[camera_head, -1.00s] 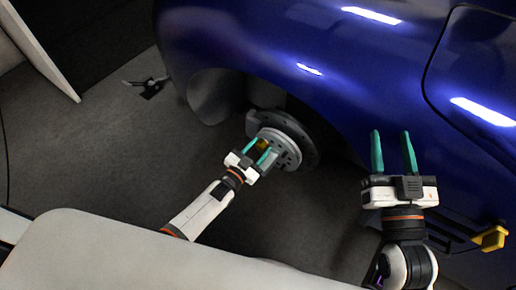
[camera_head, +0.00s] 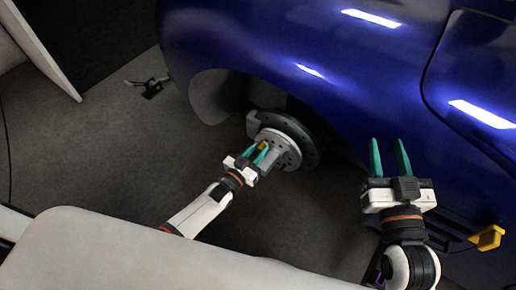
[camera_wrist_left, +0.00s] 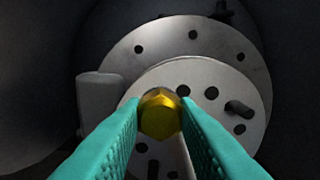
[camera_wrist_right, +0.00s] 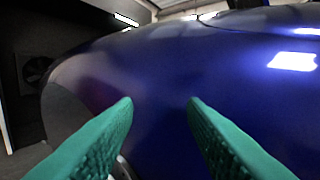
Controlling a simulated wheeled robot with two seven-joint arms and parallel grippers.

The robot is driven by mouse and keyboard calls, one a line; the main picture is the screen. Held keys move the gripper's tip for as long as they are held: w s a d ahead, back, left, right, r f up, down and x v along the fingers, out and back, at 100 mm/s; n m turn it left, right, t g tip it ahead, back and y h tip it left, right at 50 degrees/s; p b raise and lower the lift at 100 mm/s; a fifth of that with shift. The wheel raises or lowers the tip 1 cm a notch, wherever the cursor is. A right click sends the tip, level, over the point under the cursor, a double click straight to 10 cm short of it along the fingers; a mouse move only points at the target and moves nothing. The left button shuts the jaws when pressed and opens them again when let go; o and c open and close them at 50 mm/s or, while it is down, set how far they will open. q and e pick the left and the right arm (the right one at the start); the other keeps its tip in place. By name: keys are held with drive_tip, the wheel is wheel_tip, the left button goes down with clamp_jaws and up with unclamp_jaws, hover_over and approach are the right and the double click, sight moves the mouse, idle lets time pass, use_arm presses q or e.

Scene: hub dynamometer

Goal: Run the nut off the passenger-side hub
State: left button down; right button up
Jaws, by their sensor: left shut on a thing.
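The hub (camera_head: 280,150) is a grey disc with several holes, set in the wheel arch of the blue car; it also shows in the left wrist view (camera_wrist_left: 215,105). The nut (camera_wrist_left: 160,114) is a gold hexagon in front of the hub's middle. In the head view the nut (camera_head: 262,146) is small and partly hidden. My left gripper (camera_head: 255,157) is at the hub with its teal fingers on both sides of the nut, shut on it. My right gripper (camera_head: 390,158) is open and empty beside the car's side, away from the hub.
The blue car body (camera_head: 330,95) overhangs the hub and fills the right side. A yellow-ended dark bar (camera_head: 488,238) is low at the right. A small dark stand (camera_head: 151,87) is on the floor at the upper left.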

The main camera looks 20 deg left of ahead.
sight(258, 150)
use_arm(q)
drive_tip(key=shift+p+v, duration=0.3)
drive_tip(key=shift+v, duration=0.45)
drive_tip(key=shift+s+a, duration=0.2)
drive_tip(key=shift+s, duration=0.3)
use_arm(e)
drive_tip(key=f+g, duration=0.2)
drive_tip(key=f, duration=0.1)
drive_tip(key=f+g+h, duration=0.1)
drive_tip(key=shift+s+d+f, duration=0.15)
drive_tip(key=shift+s+d, duration=0.2)
drive_tip(key=shift+d, duration=0.05)
use_arm(q)
drive_tip(key=shift+s+a+p, duration=0.1)
drive_tip(key=shift+p, duration=0.25)
drive_tip(key=shift+s+f, duration=0.1)
drive_tip(key=shift+s, duration=0.05)
drive_tip(key=shift+s+a+p, duration=0.2)
drive_tip(key=shift+s+p, duration=0.15)
drive_tip(key=shift+s, duration=0.15)
drive_tip(key=shift+s+a, duration=0.1)
drive_tip(key=shift+s, duration=0.25)
use_arm(e)
drive_tip(key=f+g, duration=0.1)
drive_tip(key=s+d+f+g, duration=0.1)
drive_tip(key=f+h, duration=0.1)
drive_tip(key=shift+s+d+f+g, duration=0.2)
drive_tip(key=shift+s+f+g, duration=0.05)
drive_tip(key=shift+f+g, duration=0.15)
